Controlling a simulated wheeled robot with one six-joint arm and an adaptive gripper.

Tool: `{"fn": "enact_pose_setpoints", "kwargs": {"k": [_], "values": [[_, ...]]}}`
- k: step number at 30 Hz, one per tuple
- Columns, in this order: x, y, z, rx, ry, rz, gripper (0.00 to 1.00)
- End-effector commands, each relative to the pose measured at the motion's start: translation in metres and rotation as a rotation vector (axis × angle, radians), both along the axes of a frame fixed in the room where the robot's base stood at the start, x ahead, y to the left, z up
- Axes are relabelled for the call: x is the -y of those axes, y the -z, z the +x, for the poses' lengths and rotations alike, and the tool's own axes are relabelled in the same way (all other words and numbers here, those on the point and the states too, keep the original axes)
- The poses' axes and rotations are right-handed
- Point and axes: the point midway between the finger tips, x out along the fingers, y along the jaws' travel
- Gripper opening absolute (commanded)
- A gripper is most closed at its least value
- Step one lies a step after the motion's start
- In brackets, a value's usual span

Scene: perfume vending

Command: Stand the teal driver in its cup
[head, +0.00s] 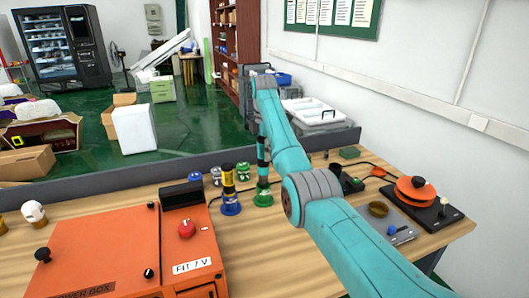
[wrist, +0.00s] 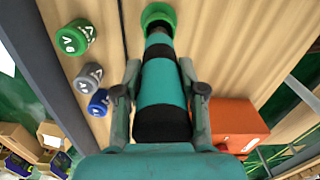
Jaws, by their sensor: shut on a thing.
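The teal driver (wrist: 163,85), with black bands at its ends, is held between the fingers of my gripper (wrist: 160,72). In the head view the driver (head: 263,168) looks upright, under the end of my arm. Its lower end is at the green cup (head: 263,199), which also shows in the wrist view (wrist: 150,10). The tip appears at or inside the cup's mouth; I cannot tell how deep it is. My gripper is shut on the driver, and its fingers are hard to make out in the head view.
A yellow-and-black driver (head: 228,180) stands in a blue cup (head: 230,208) just left. Small labelled weights, including a green one (wrist: 76,38), stand behind. The orange power box (head: 105,250) fills the front left. An orange disc device (head: 415,190) is at right.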

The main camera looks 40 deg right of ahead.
Motion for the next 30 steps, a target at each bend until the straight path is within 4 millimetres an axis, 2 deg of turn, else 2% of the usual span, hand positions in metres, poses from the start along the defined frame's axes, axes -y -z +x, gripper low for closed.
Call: {"fn": "enact_pose_setpoints", "kwargs": {"k": [8,30], "values": [[0.000,0.000,0.000,0.001,0.000,0.000,0.00],[0.000,0.018,0.000,0.001,0.000,0.000,0.00]]}}
